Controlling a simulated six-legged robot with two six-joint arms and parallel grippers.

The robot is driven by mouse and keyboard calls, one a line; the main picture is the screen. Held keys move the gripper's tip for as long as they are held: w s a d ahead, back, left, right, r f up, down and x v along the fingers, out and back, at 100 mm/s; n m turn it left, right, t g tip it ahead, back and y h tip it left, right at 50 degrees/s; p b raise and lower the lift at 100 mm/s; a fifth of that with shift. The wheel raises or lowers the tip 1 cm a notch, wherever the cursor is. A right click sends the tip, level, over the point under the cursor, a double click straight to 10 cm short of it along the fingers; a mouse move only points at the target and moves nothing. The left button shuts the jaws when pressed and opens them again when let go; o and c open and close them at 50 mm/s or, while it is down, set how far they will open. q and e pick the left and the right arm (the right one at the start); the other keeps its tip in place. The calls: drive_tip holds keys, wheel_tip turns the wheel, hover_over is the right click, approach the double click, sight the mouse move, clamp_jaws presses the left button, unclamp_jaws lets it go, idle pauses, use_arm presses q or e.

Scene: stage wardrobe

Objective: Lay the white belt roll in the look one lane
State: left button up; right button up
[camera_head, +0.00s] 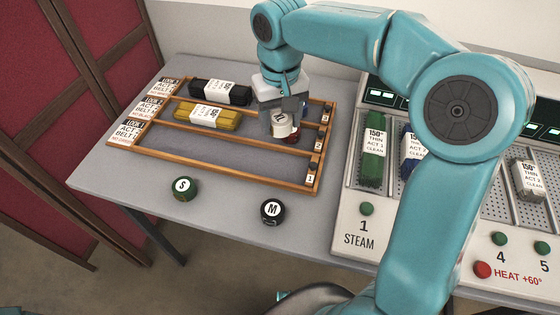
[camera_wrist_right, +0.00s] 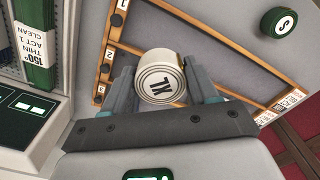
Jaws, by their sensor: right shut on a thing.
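The white belt roll (camera_head: 281,129), marked XL on its end, is held in my right gripper (camera_head: 283,112). The right wrist view shows the roll (camera_wrist_right: 160,79) between the two jaws (camera_wrist_right: 162,88). The wooden lane tray (camera_head: 225,178) lies on the grey table. Its front lane (camera_head: 215,158), numbered 1 at the right end, is empty along its visible length. The roll is over the tray's right part, near the divider between lanes 1 and 2; I cannot tell whether it touches. My left gripper is not in view.
A yellow bundle (camera_head: 208,116) and a black bundle (camera_head: 220,91) lie in the farther lanes. A green S roll (camera_head: 182,188) and a black M roll (camera_head: 272,212) stand in front of the tray. The steam unit (camera_head: 347,208) with packed bundles borders the right.

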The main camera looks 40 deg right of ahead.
sight(280, 168)
wheel_tip(280, 168, down, 14)
drive_tip(key=shift+r+b, duration=0.1)
drive_tip(key=shift+b, duration=0.45)
drive_tip(key=o, duration=1.1)
drive_tip(key=shift+f, duration=0.2)
drive_tip(key=shift+r, duration=0.3)
wheel_tip(280, 168, up, 12)
drive_tip(key=shift+f+p, duration=0.1)
drive_tip(key=shift+p, duration=0.55)
